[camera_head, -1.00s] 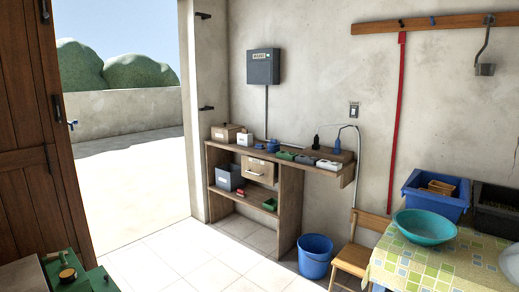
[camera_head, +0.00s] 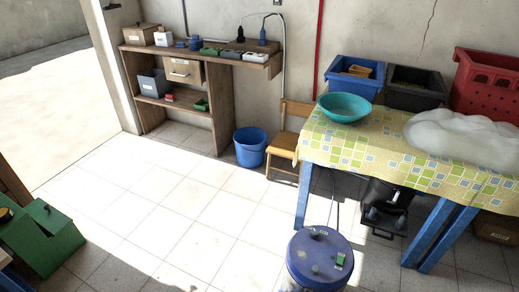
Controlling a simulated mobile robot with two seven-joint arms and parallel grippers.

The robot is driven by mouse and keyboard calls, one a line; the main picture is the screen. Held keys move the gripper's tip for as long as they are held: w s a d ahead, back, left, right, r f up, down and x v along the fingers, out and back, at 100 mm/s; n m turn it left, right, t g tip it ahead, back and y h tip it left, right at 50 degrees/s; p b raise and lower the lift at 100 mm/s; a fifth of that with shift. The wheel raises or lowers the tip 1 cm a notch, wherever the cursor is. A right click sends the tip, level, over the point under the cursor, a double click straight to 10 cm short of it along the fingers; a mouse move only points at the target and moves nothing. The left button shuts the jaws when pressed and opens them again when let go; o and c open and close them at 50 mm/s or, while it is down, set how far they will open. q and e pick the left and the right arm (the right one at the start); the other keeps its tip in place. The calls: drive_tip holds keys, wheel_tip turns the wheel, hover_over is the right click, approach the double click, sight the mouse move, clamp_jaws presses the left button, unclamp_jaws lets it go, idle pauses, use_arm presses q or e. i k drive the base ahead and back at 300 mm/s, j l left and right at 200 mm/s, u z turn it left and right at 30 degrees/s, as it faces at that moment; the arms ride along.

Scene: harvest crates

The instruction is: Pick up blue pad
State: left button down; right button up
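I cannot make out a blue pad for certain. Small blue items (camera_head: 195,43) sit on the top of the wooden shelf bench (camera_head: 222,58) at the back, too small to identify. A blue drum (camera_head: 320,268) stands at the bottom centre. A small green item (camera_head: 340,259) and other tiny objects lie on its lid. Neither of my grippers is in view.
Tiled floor (camera_head: 165,205) is open at centre-left.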

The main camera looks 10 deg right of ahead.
sight(182, 44)
drive_tip(key=i+j, duration=0.1)
drive_tip(key=j, duration=0.25)
drive_tip(key=i+j+u, duration=0.1)
drive_tip(key=j, duration=0.25)
drive_tip(key=i+j, duration=0.2)
drive_tip(key=j, duration=0.15)
drive_tip(key=i+j+u, duration=0.1)
drive_tip(key=j, duration=0.25)
drive_tip(key=i+j+z, duration=0.1)
drive_tip(key=i+j, duration=0.2)
drive_tip(key=i, duration=0.25)
drive_tip(key=i+j, duration=0.3)
drive_tip(key=i, duration=0.2)
drive_tip(key=i+z, duration=0.1)
drive_tip(key=i, duration=0.45)
drive_tip(key=i+z, duration=0.15)
drive_tip(key=i, duration=0.35)
drive_tip(key=i+z, duration=0.1)
drive_tip(key=i, duration=0.45)
drive_tip(key=i+j+z, duration=0.1)
drive_tip(key=i, duration=0.45)
drive_tip(key=i+j+z, duration=0.15)
drive_tip(key=i, duration=0.35)
drive_tip(key=i+j+z, duration=0.35)
drive_tip(key=i+j, duration=0.15)
drive_tip(key=i+j+z, duration=0.4)
drive_tip(key=j, duration=0.3)
drive_tip(key=i+l, duration=0.05)
drive_tip(key=i, duration=0.05)
